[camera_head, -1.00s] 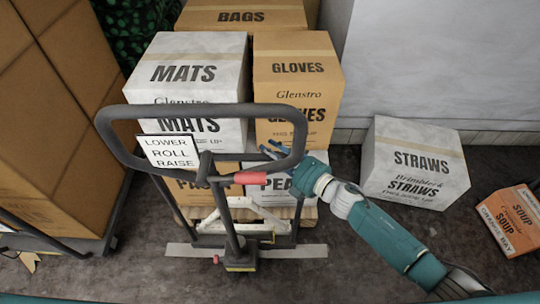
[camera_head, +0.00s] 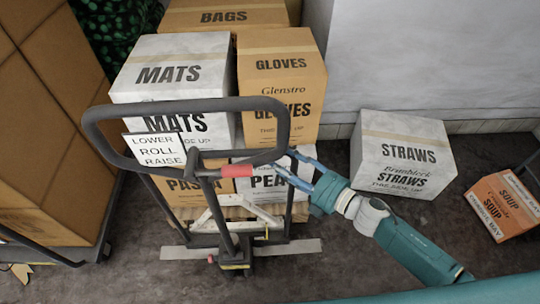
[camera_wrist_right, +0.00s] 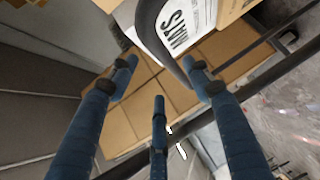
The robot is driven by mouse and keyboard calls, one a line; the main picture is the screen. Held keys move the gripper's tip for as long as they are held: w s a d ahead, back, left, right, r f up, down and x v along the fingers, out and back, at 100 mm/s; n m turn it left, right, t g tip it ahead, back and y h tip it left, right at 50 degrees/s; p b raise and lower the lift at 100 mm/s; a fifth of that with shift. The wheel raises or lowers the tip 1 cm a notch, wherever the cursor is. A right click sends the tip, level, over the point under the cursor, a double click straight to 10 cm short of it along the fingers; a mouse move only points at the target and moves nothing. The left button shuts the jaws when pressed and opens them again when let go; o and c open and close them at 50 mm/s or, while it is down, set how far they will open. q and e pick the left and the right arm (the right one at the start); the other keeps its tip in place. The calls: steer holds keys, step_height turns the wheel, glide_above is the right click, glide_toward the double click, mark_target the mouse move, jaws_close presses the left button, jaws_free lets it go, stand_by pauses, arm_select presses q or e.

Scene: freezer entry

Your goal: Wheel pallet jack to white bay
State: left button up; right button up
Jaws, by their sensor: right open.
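The pallet jack shows its dark looped handle (camera_head: 92,138), with a white card (camera_head: 157,150) reading LOWER ROLL RAISE and a red grip piece (camera_head: 237,170). Below are its white-braced frame (camera_head: 205,222) and a wooden pallet loaded with boxes. My right gripper (camera_head: 290,168) is open and empty at the right side of the handle loop, fingers pointing toward it. In the right wrist view my spread fingers (camera_wrist_right: 161,90) face a dark curved bar (camera_wrist_right: 150,22) of the handle; contact cannot be told. My left gripper is out of view. I cannot identify the white bay.
The load includes a MATS box (camera_head: 172,75) and a GLOVES box (camera_head: 282,65). A STRAWS box (camera_head: 400,155) and an orange SOUP box (camera_head: 505,205) stand right. Tall brown boxes (camera_head: 50,120) stand left. A pale strip (camera_head: 300,247) lies on the floor.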

steer(key=v, duration=0.3)
stand_by(0.5)
steer(key=d+f+m+h+b, duration=0.1)
steer(key=d+f+m+h, duration=0.3)
steer(key=f, duration=0.6)
steer(key=d+f+m+h, duration=0.2)
steer(key=d+f+m, duration=0.35)
steer(key=f, duration=0.35)
steer(key=s+d+f+m+g+h, duration=0.1)
steer(key=s+d+f+m+h, duration=0.15)
steer(key=s+f, duration=0.4)
steer(key=s+d+f+m+g+h, duration=0.1)
steer(key=s+d+f+m+g, duration=0.2)
steer(key=f, duration=0.6)
steer(key=s+f+m+g, duration=0.2)
steer(key=s+f, duration=0.3)
steer(key=s, duration=0.6)
steer(key=s+f+m+g+h+b, duration=0.1)
steer(key=s+f, duration=0.5)
steer(key=s, duration=0.6)
steer(key=s+f+m+g+h, duration=0.1)
steer(key=s+f+m+g, duration=0.2)
steer(key=s, duration=0.8)
step_height(320, 180, down, 3)
steer(key=shift+a+r+m+g+b, duration=0.25)
steer(key=shift+a+m+g+b, duration=0.1)
steer(key=shift+m, duration=0.65)
